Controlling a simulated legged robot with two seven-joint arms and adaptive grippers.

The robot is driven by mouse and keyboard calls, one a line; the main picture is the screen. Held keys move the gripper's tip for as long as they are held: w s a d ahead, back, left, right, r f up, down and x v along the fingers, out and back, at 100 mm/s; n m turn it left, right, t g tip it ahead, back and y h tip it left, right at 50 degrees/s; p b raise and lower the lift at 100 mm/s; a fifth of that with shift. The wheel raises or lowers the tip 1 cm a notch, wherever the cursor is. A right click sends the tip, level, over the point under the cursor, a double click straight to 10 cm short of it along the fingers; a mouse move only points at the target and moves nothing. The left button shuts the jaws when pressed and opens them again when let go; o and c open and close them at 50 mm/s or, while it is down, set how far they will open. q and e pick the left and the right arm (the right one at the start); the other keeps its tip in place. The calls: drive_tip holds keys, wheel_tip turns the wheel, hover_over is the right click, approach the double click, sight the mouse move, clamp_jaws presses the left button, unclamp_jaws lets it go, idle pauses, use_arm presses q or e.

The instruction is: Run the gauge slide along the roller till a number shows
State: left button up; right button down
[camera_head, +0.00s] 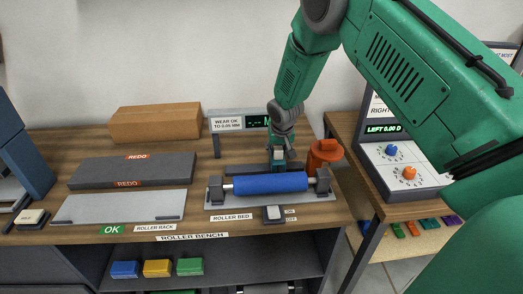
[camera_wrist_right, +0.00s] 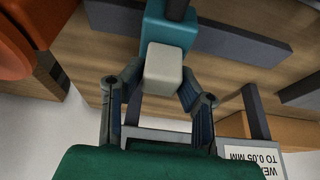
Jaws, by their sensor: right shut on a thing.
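The blue roller (camera_head: 270,183) lies across the two dark end supports of the roller bed (camera_head: 218,203). The gauge slide, a teal block (camera_wrist_right: 172,27) with a pale knob (camera_wrist_right: 163,68), sits on a dark rail (camera_head: 237,168) just behind the roller. My right gripper (camera_head: 279,148) comes down from above and is shut on the slide's pale knob, a little right of the roller's middle. The gauge display (camera_head: 257,122) behind shows dashes and a letter, no number; my right gripper partly hides it. My left gripper is not in view.
An orange object (camera_head: 323,154) stands close to the right of the rail. The roller rack (camera_head: 120,205) lies left of the bed, with a dark REDO slab (camera_head: 130,170) behind it. A cardboard box (camera_head: 155,121) sits at the back. A switch (camera_head: 273,214) is in front.

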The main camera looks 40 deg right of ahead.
drive_tip(key=shift+s+d+f, duration=0.1)
drive_tip(key=shift+s+d, duration=0.75)
drive_tip(key=shift+d, duration=0.3)
drive_tip(key=c, duration=1.2)
unclamp_jaws()
drive_tip(key=shift+w+a, duration=0.1)
drive_tip(key=shift+a, duration=0.05)
drive_tip(key=shift+a+r, duration=0.1)
drive_tip(key=shift+r, duration=0.3)
drive_tip(key=v, duration=1.1)
drive_tip(key=shift+a, duration=0.1)
